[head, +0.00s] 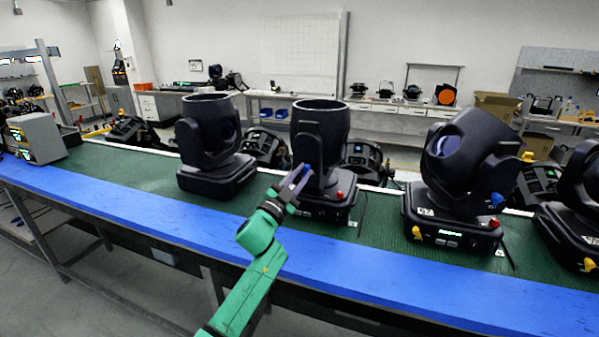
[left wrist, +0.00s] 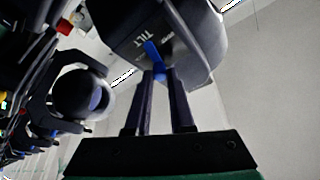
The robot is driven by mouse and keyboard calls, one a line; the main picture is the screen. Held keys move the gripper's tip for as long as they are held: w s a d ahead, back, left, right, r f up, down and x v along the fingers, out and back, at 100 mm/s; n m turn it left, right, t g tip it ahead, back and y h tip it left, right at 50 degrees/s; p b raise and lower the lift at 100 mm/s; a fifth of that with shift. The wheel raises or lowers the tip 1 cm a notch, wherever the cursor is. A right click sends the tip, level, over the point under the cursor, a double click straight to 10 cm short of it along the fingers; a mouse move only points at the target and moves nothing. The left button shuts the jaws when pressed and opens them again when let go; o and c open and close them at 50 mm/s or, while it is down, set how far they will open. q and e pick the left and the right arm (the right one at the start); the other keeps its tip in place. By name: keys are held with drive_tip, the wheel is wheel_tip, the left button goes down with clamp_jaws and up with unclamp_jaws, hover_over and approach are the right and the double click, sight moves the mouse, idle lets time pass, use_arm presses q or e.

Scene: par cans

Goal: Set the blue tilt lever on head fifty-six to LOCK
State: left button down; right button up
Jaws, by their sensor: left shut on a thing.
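A dark moving-head light (head: 319,140) stands on the bench in front of my left arm, its barrel pointing up. Its number is not readable, so I cannot tell if it is head fifty-six. In the left wrist view, a blue tilt lever (left wrist: 152,53) sits on a dark housing (left wrist: 185,35) beside the printed word TILT; other lettering near it is too small to read. My left gripper (head: 301,174) is at the side of this light. In the left wrist view the fingers (left wrist: 164,78) are shut on the blue lever. My right gripper is not in view.
Another light (head: 212,145) stands to the left and a tilted one (head: 462,175) to the right, with a yellow and a blue lever. Several more stand behind and at far right. A blue strip (head: 400,275) along the bench front is clear.

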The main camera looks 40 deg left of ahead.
use_arm(q)
drive_tip(key=shift+d+m+g+h+p, duration=0.15)
drive_tip(key=shift+m+g+h+p, duration=0.35)
drive_tip(key=shift+m, duration=1.1)
drive_tip(key=c, duration=0.8)
unclamp_jaws()
drive_tip(key=shift+w+f, duration=0.1)
drive_tip(key=shift+w, duration=0.1)
drive_tip(key=shift+w+f, duration=0.15)
drive_tip(key=b+v, duration=0.1)
drive_tip(key=v, duration=0.3)
drive_tip(key=b+v, duration=0.2)
drive_tip(key=v, duration=0.3)
drive_tip(key=b+v, duration=0.1)
drive_tip(key=v, duration=0.4)
drive_tip(key=shift+s+a+f, duration=0.2)
drive_tip(key=shift+s+a, duration=0.05)
drive_tip(key=shift+a, duration=0.05)
